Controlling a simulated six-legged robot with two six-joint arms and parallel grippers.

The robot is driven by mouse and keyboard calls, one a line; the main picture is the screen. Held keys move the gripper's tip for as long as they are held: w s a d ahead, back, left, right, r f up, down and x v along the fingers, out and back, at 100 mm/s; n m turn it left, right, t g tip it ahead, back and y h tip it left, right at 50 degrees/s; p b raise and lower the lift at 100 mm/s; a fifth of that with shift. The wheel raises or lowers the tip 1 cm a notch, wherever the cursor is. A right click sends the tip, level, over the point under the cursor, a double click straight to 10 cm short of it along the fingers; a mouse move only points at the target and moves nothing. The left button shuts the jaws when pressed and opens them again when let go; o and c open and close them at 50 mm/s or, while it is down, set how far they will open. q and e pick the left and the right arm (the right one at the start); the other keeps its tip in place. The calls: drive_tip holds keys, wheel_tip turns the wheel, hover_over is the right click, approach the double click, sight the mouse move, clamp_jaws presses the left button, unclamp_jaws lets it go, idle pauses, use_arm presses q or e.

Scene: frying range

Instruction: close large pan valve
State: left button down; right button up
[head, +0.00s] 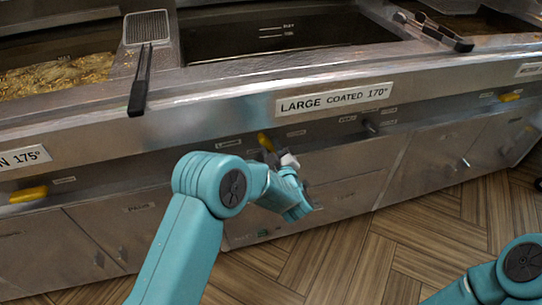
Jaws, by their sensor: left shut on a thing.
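The large pan valve's yellow handle (264,141) is on the front panel below the "LARGE COATED 170°" label (334,99). It stands steeply tilted, and its lower part is hidden by the gripper. My left gripper (280,160) is at this handle and shut on it, though the fingertips are small and partly hidden by my own wrist. My right arm shows only at the lower right corner, and its gripper is out of view.
Other yellow valve handles lie nearly level at the left (29,194) and right (510,97). A dark knob (370,125) sits right of the valve. The wooden floor (400,250) is clear.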

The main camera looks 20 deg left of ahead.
use_arm(q)
drive_tip(key=n+b, duration=0.8)
drive_tip(key=b, duration=0.4)
drive_tip(key=shift+f+n, duration=0.15)
drive_tip(key=shift+n, duration=0.15)
drive_tip(key=shift+d+n+b, duration=0.1)
drive_tip(key=shift+n+b, duration=0.5)
drive_tip(key=shift+b, duration=0.1)
drive_tip(key=shift+r+n+b, duration=0.25)
drive_tip(key=shift+n+b, duration=0.35)
drive_tip(key=shift+b, duration=0.05)
use_arm(e)
wheel_tip(320, 180, down, 15)
drive_tip(key=w+d+t, duration=0.1)
drive_tip(key=w, duration=0.2)
drive_tip(key=shift+d+m, duration=0.3)
drive_tip(key=shift+f, duration=0.1)
use_arm(q)
drive_tip(key=c, duration=1)
unclamp_jaws()
drive_tip(key=shift+o, duration=0.2)
drive_tip(key=p+v, duration=0.3)
drive_tip(key=v, duration=1.3)
use_arm(e)
drive_tip(key=r, duration=0.1)
drive_tip(key=s+r, duration=0.1)
drive_tip(key=r, duration=0.1)
drive_tip(key=shift+s+a+g, duration=0.25)
drive_tip(key=shift+s+g, duration=0.05)
drive_tip(key=shift+s, duration=0.1)
